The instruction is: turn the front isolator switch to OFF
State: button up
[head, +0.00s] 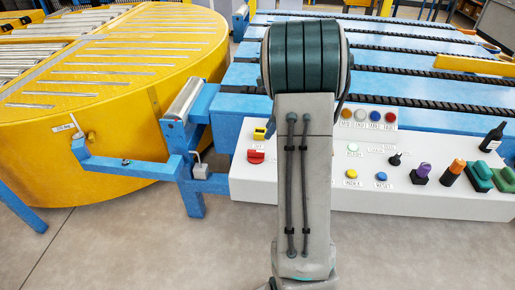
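A white control panel (330,199) stands in front of the blue conveyor. On its left end are a red switch handle (256,157) and, behind it, a yellow switch (259,133). The labels there are too small to read, so I cannot tell for sure which one is the front isolator or its setting. A small black knob (395,159) sits right of my arm. My arm stands upright in front of the panel and hides part of its left half. My gripper is out of view.
Coloured buttons, including a yellow one (352,174), and several upright handles, one purple (422,171), crowd the panel's right side. A dark bottle (492,137) stands at the far right. A blue frame (195,165) and a yellow turntable (110,130) lie left. Floor in front is clear.

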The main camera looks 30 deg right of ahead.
aim_at(256, 151)
jog(key=x, duration=1)
jog(key=shift+a+f, duration=0.1)
jog(key=shift+f, duration=0.2)
grip_shut()
